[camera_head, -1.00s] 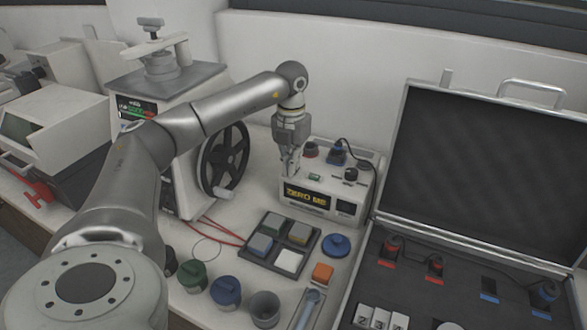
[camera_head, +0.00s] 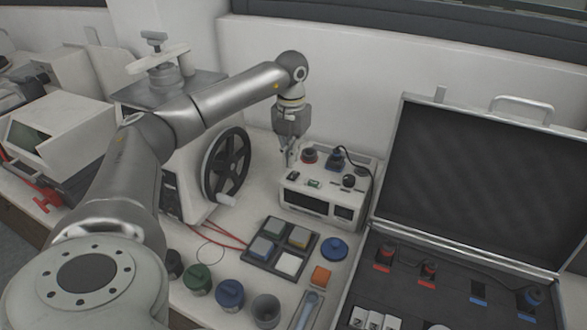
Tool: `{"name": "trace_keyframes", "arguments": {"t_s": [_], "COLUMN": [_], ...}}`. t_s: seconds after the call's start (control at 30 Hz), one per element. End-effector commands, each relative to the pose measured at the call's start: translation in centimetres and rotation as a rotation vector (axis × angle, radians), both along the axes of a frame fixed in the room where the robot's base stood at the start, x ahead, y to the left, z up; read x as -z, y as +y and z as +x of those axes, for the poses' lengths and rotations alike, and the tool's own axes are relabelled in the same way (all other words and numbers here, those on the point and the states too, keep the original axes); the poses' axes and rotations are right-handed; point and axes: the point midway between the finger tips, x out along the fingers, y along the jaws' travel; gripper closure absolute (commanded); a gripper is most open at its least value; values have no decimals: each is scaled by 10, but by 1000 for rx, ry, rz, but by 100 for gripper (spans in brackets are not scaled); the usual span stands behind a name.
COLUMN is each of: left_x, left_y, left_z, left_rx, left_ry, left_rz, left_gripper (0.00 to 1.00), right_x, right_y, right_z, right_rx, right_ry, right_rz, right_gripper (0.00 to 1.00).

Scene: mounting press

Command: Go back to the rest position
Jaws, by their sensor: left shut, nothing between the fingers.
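My left gripper (camera_head: 288,157) is shut and empty. It points down just above the back left part of a white instrument box (camera_head: 318,212) with a dark display and several knobs on top. I cannot tell whether the fingertips touch the box. My left arm reaches in from the lower left across the bench. My right gripper is not in view.
The handwheel press (camera_head: 228,165) stands left of the box. An open case (camera_head: 400,236) fills the right side. A dark tray of square blocks (camera_head: 252,255), a blue lid (camera_head: 333,248), an orange block (camera_head: 320,277) and several small pots lie in front.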

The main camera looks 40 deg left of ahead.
Motion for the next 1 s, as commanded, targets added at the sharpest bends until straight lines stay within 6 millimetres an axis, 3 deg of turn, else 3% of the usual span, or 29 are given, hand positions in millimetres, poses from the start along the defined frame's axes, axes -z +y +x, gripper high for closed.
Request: {"name": "trace_keyframes", "arguments": {"t_s": [0.17,0.77,1.0], "left_x": [-16,-17,-58], "left_y": [0,0,0], "left_z": [0,0,0], "left_rx": [0,0,0], "left_ry": [-1,-1,-1], "left_rz": [0,0,0], "left_gripper": [100,100,100], "right_x": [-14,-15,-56], "right_y": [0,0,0], "right_z": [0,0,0], "right_rx": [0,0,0], "right_ry": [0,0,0], "right_rz": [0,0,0], "right_gripper": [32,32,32]}}
